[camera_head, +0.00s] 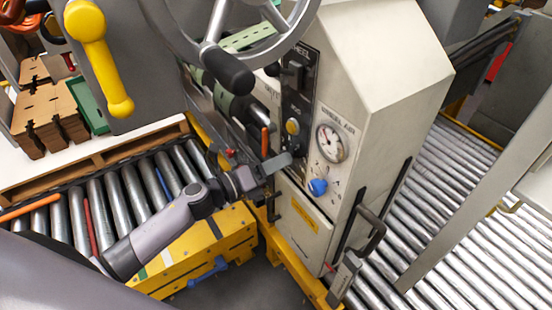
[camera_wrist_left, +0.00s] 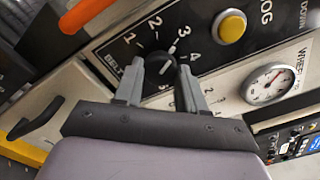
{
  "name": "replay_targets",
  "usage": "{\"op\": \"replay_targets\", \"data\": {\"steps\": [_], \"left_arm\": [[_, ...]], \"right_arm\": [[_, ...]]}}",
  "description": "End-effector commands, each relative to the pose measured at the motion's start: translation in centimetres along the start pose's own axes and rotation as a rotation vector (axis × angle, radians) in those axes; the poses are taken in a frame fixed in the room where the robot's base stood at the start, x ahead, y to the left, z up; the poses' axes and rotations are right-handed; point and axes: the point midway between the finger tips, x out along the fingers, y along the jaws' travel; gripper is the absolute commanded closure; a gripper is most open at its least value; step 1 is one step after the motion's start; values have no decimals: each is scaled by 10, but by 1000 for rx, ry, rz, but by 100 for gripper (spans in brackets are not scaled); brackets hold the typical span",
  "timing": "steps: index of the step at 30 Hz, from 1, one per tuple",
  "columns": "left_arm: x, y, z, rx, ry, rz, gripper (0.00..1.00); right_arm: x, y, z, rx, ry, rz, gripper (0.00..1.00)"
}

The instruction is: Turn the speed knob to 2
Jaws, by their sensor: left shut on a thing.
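The black speed knob (camera_wrist_left: 160,67) sits on a dark panel (camera_wrist_left: 108,52) marked 1, 2, 3, 4, with a partly covered label that appears to read BELT. The knob's white mark points towards the 3. My left gripper (camera_wrist_left: 160,80) is shut on the knob, one finger on either side of it. In the head view my left gripper (camera_head: 284,162) is at the lower part of the machine's front panel and hides the knob. My right gripper is not in view.
A yellow button (camera_head: 292,126) and a round gauge (camera_head: 331,143) are close by, with a blue knob (camera_head: 318,187) below the gauge. An orange lever (camera_head: 265,141) stands left of my gripper. A handwheel (camera_head: 231,68) hangs above. Roller conveyors lie on both sides.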

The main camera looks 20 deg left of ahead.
Motion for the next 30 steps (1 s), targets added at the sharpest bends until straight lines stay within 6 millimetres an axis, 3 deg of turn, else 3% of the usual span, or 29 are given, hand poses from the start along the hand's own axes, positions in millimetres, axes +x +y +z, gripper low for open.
{"op": "replay_targets", "data": {"steps": [15, 30], "left_arm": [[0, -1, 1, -461, 0, 3, 90], [0, -1, 0, -674, 1, 2, 90]], "right_arm": [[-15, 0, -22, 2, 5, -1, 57], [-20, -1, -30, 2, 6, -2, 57]]}}
